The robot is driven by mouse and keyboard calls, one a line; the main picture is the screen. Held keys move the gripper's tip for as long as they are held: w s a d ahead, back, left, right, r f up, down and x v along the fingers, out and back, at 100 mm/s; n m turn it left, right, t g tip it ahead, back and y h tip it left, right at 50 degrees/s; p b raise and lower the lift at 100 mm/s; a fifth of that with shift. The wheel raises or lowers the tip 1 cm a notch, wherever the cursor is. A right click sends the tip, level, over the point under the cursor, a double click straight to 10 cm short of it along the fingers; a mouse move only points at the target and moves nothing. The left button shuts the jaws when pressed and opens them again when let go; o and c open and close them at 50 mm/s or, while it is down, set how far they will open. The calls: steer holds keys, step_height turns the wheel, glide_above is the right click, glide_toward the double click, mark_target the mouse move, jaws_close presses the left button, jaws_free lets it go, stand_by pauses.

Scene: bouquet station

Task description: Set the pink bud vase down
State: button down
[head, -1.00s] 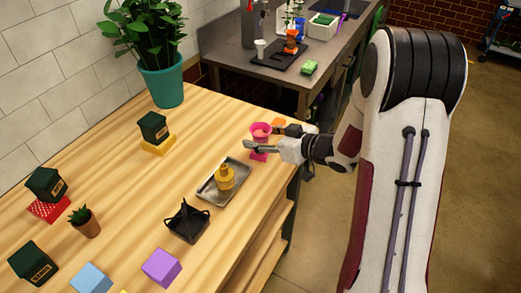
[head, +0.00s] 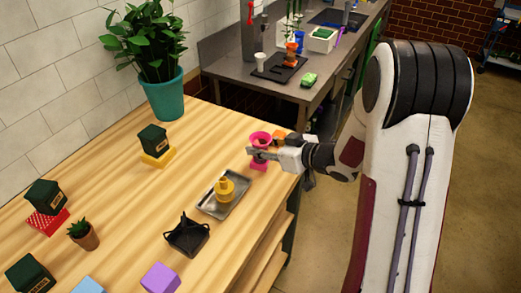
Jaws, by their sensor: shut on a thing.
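The pink bud vase (head: 260,138) is near the far right corner of the wooden table (head: 205,130). It looks upright, with its flared rim above my gripper's fingers and its base below them. My gripper (head: 259,153) comes in from the right and is shut on the vase's middle. The fingers hide part of the vase's waist. I cannot tell whether its base touches the table top.
An orange block (head: 278,135) is close behind the vase. A potted plant (head: 163,95) stands at the back. The table's middle is clear.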

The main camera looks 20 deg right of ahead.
step_height(320, 180, up, 9)
steer(key=shift+f, duration=0.15)
stand_by(0.4)
stand_by(0.5)
steer(key=w+a+n+g+y, duration=0.1)
steer(key=w+a+n+y, duration=0.1)
steer(key=w+a, duration=0.5)
steer(key=a, duration=0.5)
steer(key=shift+a+g, duration=0.3)
steer(key=shift+a, duration=0.05)
steer(key=shift+f, duration=3)
